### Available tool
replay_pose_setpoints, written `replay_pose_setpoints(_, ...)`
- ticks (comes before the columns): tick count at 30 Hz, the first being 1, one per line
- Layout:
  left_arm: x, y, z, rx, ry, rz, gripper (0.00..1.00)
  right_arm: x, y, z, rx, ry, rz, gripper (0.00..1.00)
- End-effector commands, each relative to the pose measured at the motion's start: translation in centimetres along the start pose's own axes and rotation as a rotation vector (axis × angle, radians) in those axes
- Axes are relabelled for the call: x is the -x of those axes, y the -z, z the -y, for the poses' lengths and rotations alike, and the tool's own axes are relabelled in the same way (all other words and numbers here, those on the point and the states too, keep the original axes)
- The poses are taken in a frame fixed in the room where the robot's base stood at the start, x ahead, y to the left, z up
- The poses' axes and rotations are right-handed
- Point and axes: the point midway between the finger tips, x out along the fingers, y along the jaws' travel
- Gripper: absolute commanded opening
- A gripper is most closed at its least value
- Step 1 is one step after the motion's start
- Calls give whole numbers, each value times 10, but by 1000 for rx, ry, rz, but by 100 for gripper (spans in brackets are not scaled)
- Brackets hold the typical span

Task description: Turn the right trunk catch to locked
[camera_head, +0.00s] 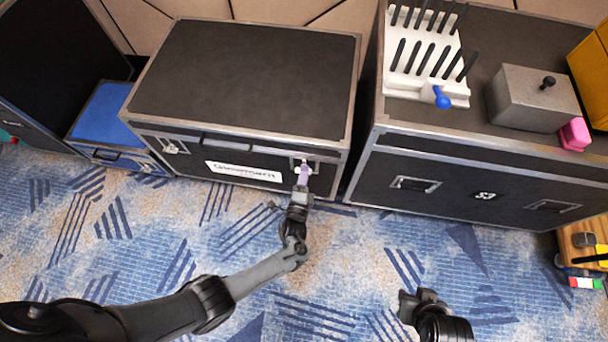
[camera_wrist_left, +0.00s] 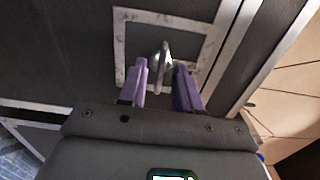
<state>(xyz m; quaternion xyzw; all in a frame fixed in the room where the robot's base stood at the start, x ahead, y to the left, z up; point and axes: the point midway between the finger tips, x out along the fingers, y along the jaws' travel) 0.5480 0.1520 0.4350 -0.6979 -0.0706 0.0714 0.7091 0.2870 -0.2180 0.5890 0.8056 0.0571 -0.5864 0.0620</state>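The black trunk (camera_head: 240,75) with metal edges stands at the back, lid closed. Its right catch (camera_head: 307,166) is on the front face near the right end; its left catch (camera_head: 174,147) is near the left end. In the left wrist view the right catch (camera_wrist_left: 162,58) is a silver turn-piece in a pale square frame. My left gripper (camera_head: 303,175) is at the right catch. Its purple fingers (camera_wrist_left: 162,78) are apart, one on each side of the turn-piece, with small gaps seen. My right gripper (camera_head: 408,303) is low over the carpet, its fingers unclear.
A second black case (camera_head: 450,150) stands to the right, bearing a white rack (camera_head: 428,60), a grey box (camera_head: 530,98) and a pink block (camera_head: 574,134). A blue case (camera_head: 105,118) stands at left. The patterned carpet in front is clear.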

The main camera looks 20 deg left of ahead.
Motion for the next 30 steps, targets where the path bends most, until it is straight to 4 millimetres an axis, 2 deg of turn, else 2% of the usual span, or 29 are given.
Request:
replay_pose_setpoints(7,2,0,0,1,-1,0,33,1,1,1,-4,3,-1,30)
replay_pose_setpoints(11,10,0,1,1,-2,-1,33,6,2,1,-4,3,-1,30)
replay_pose_setpoints(24,81,0,2,2,-2,-1,33,30,9,-2,3,-2,0,30)
replay_pose_setpoints(30,102,0,1,2,0,0,33,34,10,-3,6,-5,1,30)
